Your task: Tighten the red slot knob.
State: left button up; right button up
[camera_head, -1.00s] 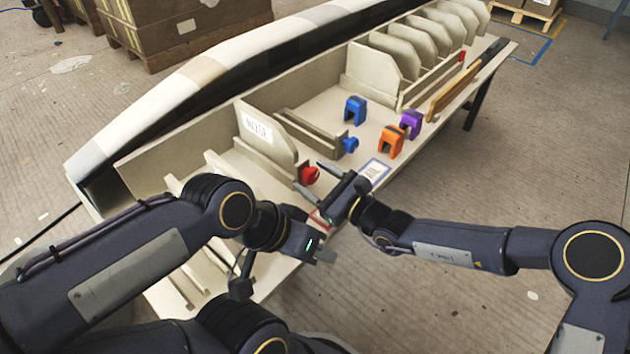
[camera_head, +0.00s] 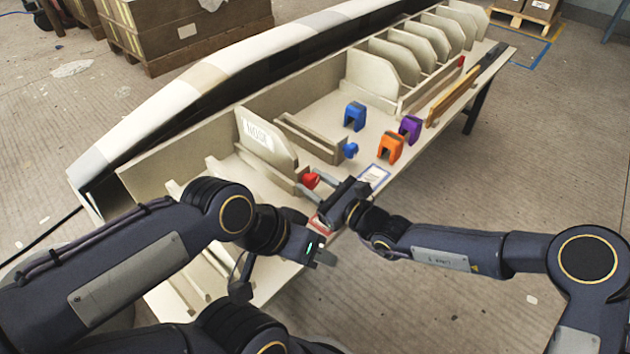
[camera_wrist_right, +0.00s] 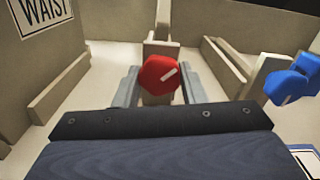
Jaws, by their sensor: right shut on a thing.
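The red slot knob (camera_head: 310,180) sits at the front end of a slot rail. In the right wrist view the red knob (camera_wrist_right: 160,75) is a rounded, faceted head with a pale slanted line on its face. My right gripper (camera_head: 317,182) has its two fingers on either side of it. The fingers (camera_wrist_right: 160,90) also flank the knob in the right wrist view and are shut on it. My left gripper (camera_head: 325,258) is at the lower middle, in front of the table edge, apart from the knob. Its fingers are too small to judge.
A blue knob (camera_head: 350,150) is on the neighbouring rail, close right of the red one in the right wrist view (camera_wrist_right: 290,85). Blue (camera_head: 355,116), orange (camera_head: 390,146) and purple (camera_head: 410,128) clamp-like blocks stand on the table. An upright panel (camera_head: 265,140) stands behind the knob.

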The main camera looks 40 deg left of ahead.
jog(key=m+p, duration=0.1)
jog(key=p, duration=0.1)
jog(key=m+p, duration=0.1)
jog(key=m, duration=0.1)
jog(key=m+p, duration=0.1)
jog(key=p, duration=0.1)
jog(key=shift+r+m+p, duration=0.25)
jog(key=shift+m+p, duration=0.05)
jog(key=shift+p, duration=0.05)
jog(key=shift+s+f+m+p, duration=0.1)
jog(key=shift+f+m+p, duration=0.1)
jog(key=shift+m+p, duration=1.25)
jog(key=o, duration=1)
